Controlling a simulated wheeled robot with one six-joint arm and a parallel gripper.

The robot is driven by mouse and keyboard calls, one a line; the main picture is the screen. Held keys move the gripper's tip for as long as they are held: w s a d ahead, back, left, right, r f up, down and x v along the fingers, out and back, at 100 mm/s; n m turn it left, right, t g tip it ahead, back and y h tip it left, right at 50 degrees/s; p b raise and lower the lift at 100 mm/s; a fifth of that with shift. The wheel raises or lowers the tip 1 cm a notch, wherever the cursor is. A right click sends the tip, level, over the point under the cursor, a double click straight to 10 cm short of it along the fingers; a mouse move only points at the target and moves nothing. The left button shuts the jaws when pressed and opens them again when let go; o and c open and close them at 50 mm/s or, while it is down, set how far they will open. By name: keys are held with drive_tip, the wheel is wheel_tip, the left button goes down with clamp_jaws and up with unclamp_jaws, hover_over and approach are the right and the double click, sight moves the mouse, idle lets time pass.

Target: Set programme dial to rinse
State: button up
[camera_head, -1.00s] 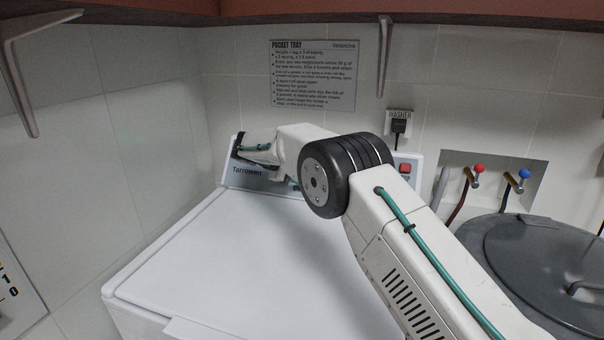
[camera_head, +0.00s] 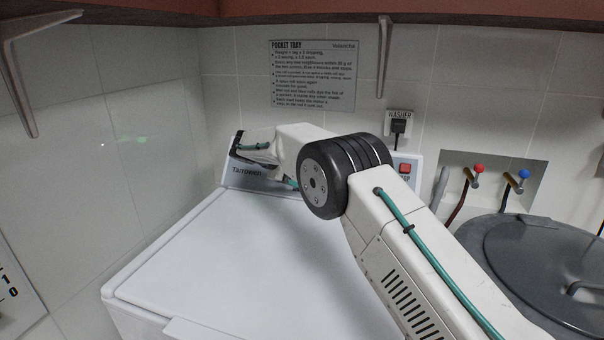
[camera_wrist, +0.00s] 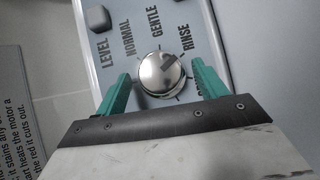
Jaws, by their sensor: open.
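The programme dial (camera_wrist: 153,80) is a round, shiny metal knob on the grey control panel. A dark mark on it slants to the upper right, on the RINSE side; its exact stop is hard to tell. NORMAL, GENTLE and RINSE (camera_wrist: 184,38) are printed around it, and another label is partly hidden by the right finger. My gripper (camera_wrist: 161,70) is open, with one teal finger on each side of the dial. Whether the fingers touch it is unclear. In the head view my wrist hides the dial, at the left end of the washer's panel (camera_head: 246,183).
A LEVEL knob (camera_wrist: 99,19) sits left of the dial, and another dark knob (camera_wrist: 181,1) is at the top edge. The white washer lid (camera_head: 235,265) below my arm is clear. A red switch (camera_head: 405,169), taps and a grey lidded bin (camera_head: 545,255) are at right.

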drive_tip(key=v, duration=0.7)
drive_tip(key=shift+a+r, duration=0.1)
drive_tip(key=s+d+r+m+g+y, duration=0.2)
drive_tip(key=s+d+r, duration=0.7)
drive_tip(key=d+r, duration=0.3)
drive_tip(key=s+d+r+m+g+y, duration=0.1)
drive_tip(key=s+d+r+m+y, duration=0.2)
drive_tip(key=s+d, duration=0.85)
drive_tip(key=s+d+f+m+y, duration=0.1)
drive_tip(key=s+d+m+y, duration=0.2)
drive_tip(key=s, duration=1.9)
drive_tip(key=s+f+y, duration=0.1)
drive_tip(key=s+f, duration=0.3)
drive_tip(key=s, duration=0.3)
drive_tip(key=s+f+m+y, duration=0.1)
drive_tip(key=s+f, duration=0.3)
drive_tip(key=s, duration=0.4)
drive_tip(key=shift+s+d+f+m, duration=0.25)
drive_tip(key=shift+d+f+m, duration=0.05)
drive_tip(key=shift+d+f, duration=0.1)
